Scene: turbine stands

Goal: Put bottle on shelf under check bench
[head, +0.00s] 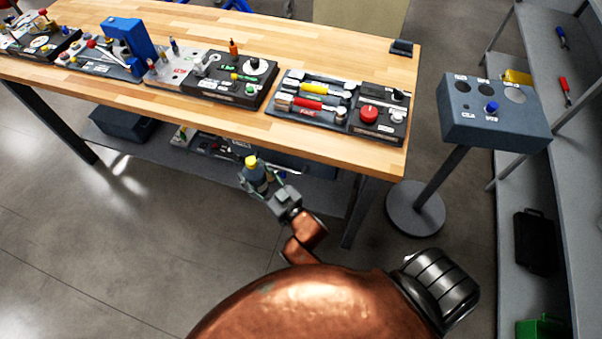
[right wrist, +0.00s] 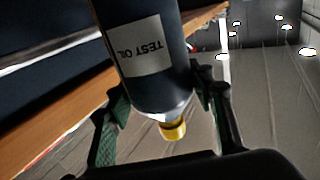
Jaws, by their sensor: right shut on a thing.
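My right gripper (head: 266,188) is shut on a dark bottle (head: 256,174) with a yellow cap, in front of the bench's long front edge. In the right wrist view, the bottle (right wrist: 145,60) has a white "TEST OIL" label and sits between the two fingers (right wrist: 165,108), its cap pointing down in the picture. The check bench (head: 215,110) has a wooden top. The grey shelf (head: 150,150) runs low under it; the bottle overlaps the shelf's front side in the head view, and I cannot tell the gap. My left gripper is not in view.
A dark box (head: 122,124) and several small parts (head: 210,143) are on the low shelf. A bench leg (head: 360,212) stands right of my gripper. A grey button stand (head: 494,112) and a shelf rack (head: 530,195) are at the right. The floor at lower left is clear.

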